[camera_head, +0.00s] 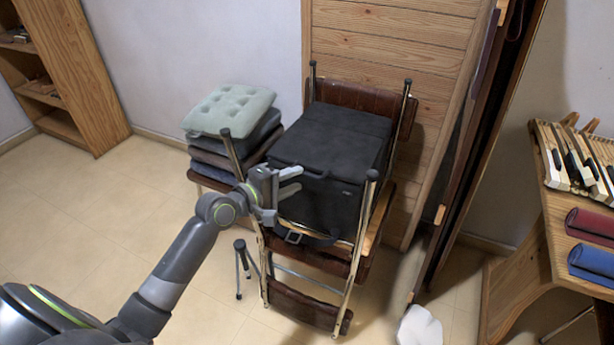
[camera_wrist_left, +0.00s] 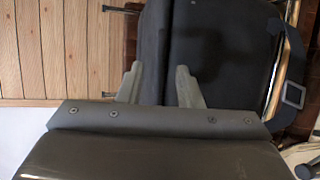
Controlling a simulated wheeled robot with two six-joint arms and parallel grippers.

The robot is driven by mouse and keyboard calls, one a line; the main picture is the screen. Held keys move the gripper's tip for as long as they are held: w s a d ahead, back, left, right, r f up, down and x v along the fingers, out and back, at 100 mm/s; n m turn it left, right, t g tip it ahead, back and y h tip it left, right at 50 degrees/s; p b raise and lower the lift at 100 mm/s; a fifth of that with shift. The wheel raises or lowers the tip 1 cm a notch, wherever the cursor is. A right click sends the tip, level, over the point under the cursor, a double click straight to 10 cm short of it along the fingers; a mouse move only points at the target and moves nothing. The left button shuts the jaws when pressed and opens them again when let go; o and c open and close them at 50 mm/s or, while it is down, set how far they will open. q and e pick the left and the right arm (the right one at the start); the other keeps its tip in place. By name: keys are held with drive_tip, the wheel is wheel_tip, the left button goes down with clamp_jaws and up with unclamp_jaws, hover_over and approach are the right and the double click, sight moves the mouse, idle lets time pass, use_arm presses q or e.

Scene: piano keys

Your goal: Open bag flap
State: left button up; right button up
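The black bag (camera_head: 335,145) rests upright on a folding chair with brown leather parts. Its top flap (camera_head: 335,132) lies flat and closed over the bag. In the left wrist view the dark bag (camera_wrist_left: 222,50) fills the upper middle, with a strap and buckle (camera_wrist_left: 292,93) at right. My left gripper (camera_head: 298,181) is at the bag's front left side, near the flap's front edge. Its two fingers are apart, with nothing visible held between them; the fingers also show in the left wrist view (camera_wrist_left: 160,72). I cannot tell whether they touch the bag. My right gripper is not in view.
The chair's metal posts (camera_head: 364,225) rise around the bag. Stacked cushions (camera_head: 232,112) stand behind left. A wooden panel (camera_head: 395,45) is behind the chair. A wooden bench with piano keys (camera_head: 580,160) and rolled cloths stands at right. The floor (camera_head: 110,200) at left is clear.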

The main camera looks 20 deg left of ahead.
sight(307, 175)
use_arm(q)
drive_tip(key=x, duration=0.5)
clamp_jaws()
idle(0.3)
